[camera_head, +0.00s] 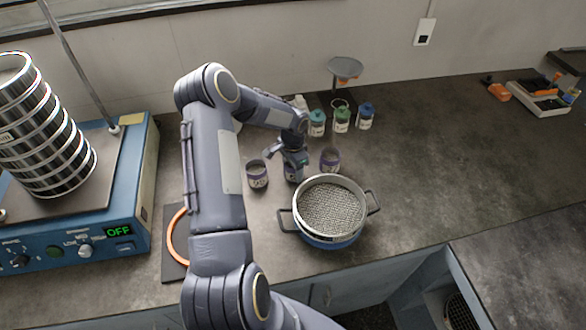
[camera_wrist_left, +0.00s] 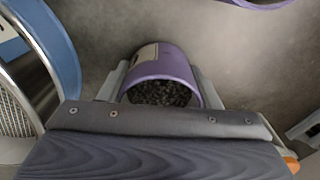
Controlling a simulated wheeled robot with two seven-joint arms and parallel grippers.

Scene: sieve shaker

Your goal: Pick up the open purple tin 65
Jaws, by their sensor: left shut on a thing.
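My left gripper (camera_head: 294,161) is shut on an open purple tin (camera_head: 293,173), the middle one of three in a row behind the sieve. In the left wrist view the fingers stand on either side of this purple tin (camera_wrist_left: 165,68), which holds dark granules and has a pale label. Its number cannot be read, and I cannot tell if it stands on the bench or just above it. A second purple tin (camera_head: 257,175) stands to its left and a third purple tin (camera_head: 330,160) to its right. My right gripper is not in view.
A round mesh sieve (camera_head: 330,208) on a blue pan with side handles sits close in front of the tins. Several capped jars (camera_head: 341,120) stand behind. The blue shaker (camera_head: 75,235) with its sieve stack (camera_head: 45,130) is at left.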

